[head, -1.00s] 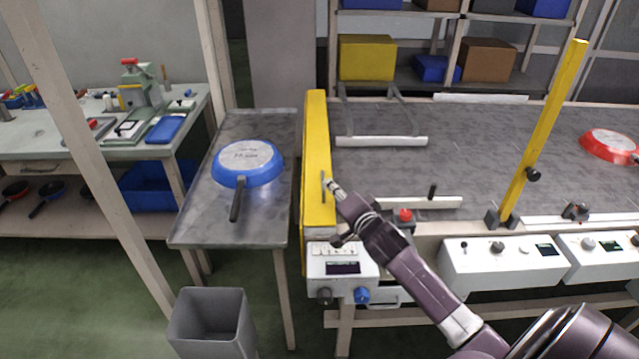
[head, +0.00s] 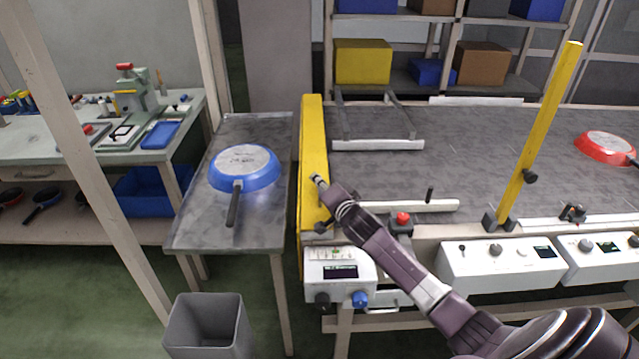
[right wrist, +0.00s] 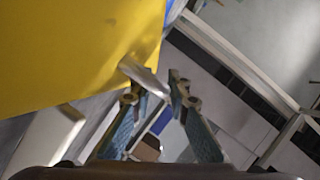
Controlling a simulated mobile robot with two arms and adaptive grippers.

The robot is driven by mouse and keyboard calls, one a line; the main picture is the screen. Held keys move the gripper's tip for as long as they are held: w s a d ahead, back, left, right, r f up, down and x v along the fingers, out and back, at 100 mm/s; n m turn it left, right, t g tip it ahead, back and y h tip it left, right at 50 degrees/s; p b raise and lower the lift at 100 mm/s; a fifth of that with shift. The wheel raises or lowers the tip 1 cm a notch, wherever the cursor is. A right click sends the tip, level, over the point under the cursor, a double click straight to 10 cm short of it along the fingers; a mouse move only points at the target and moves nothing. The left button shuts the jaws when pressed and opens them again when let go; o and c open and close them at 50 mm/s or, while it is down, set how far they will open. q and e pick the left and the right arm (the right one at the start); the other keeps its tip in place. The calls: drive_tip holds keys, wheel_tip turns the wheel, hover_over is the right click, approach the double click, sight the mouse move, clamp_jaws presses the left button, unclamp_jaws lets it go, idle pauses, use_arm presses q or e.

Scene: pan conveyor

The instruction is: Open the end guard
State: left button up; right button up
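The end guard (head: 314,130) is a tall yellow panel standing upright at the left end of the conveyor. It also fills the upper left of the right wrist view (right wrist: 70,50). A short metal handle (right wrist: 145,75) sticks out from its face. My right gripper (head: 318,181) is at the handle, which its arm partly hides in the head view. In the right wrist view the fingertips (right wrist: 164,86) are close together, with the handle at or between them. I cannot tell whether they are clamped on it. My left gripper is not in view.
A white control box (head: 340,268) with knobs sits below the guard. Left of it, a metal table (head: 205,225) holds a blue pan (head: 243,168). A yellow post (head: 540,130) stands at the right, and a red pan (head: 604,145) lies on the conveyor (head: 470,150).

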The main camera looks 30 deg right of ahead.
clamp_jaws()
idle(0.3)
drive_tip(key=shift+p, duration=0.3)
